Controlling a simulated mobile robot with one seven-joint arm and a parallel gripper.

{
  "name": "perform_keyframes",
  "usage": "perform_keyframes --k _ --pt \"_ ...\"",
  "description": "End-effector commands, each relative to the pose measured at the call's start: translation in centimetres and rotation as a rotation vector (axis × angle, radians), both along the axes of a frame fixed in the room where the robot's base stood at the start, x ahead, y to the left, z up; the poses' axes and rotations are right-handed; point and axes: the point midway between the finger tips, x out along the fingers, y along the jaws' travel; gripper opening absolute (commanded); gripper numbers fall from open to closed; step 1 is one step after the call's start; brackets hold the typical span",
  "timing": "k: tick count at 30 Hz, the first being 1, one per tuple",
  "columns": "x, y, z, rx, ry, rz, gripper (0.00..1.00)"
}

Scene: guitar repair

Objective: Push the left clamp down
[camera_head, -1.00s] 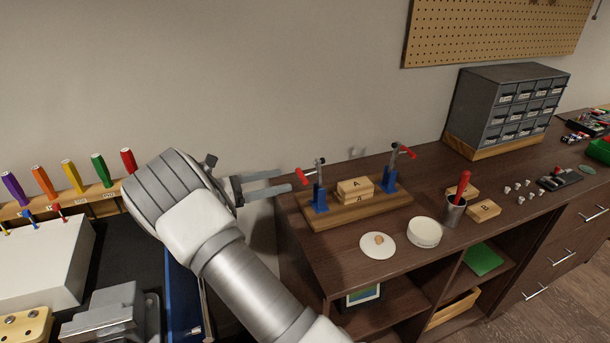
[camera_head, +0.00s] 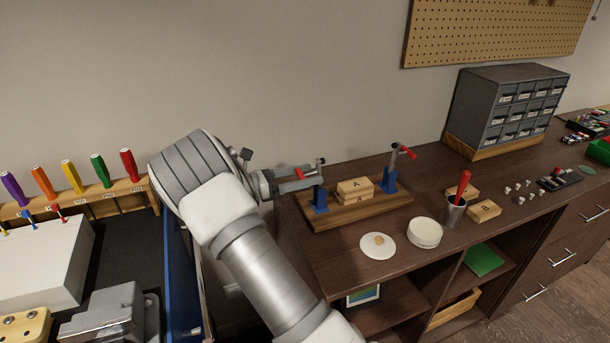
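The left clamp (camera_head: 320,197) has a blue base and stands at the left end of a wooden board (camera_head: 345,216). Its red handle (camera_head: 299,173) sticks out to the left, raised above the board. My gripper (camera_head: 309,177) points right and is at this handle, its fingers apart. The handle appears to lie between or just behind the fingers; I cannot tell whether they touch it. The right clamp (camera_head: 389,180) stands at the board's other end with its red handle raised. Two stacked wooden blocks (camera_head: 355,187) marked A lie between the clamps.
A white round dish (camera_head: 378,246), a white round container (camera_head: 425,232) and a cup (camera_head: 453,212) with a red-handled tool stand in front on the dark bench. Wooden blocks marked B (camera_head: 484,210) lie right. A drawer cabinet (camera_head: 510,105) stands behind. A screwdriver rack (camera_head: 95,203) is at left.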

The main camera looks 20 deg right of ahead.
Motion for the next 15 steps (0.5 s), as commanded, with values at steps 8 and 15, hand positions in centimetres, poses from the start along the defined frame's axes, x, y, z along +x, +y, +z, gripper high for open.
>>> perform_keyframes --k 8,15 --pt "0.05 0.06 0.0 0.0 -0.001 0.002 0.19" --pt "0.07 0.08 0.01 0.002 -0.001 0.003 0.0"
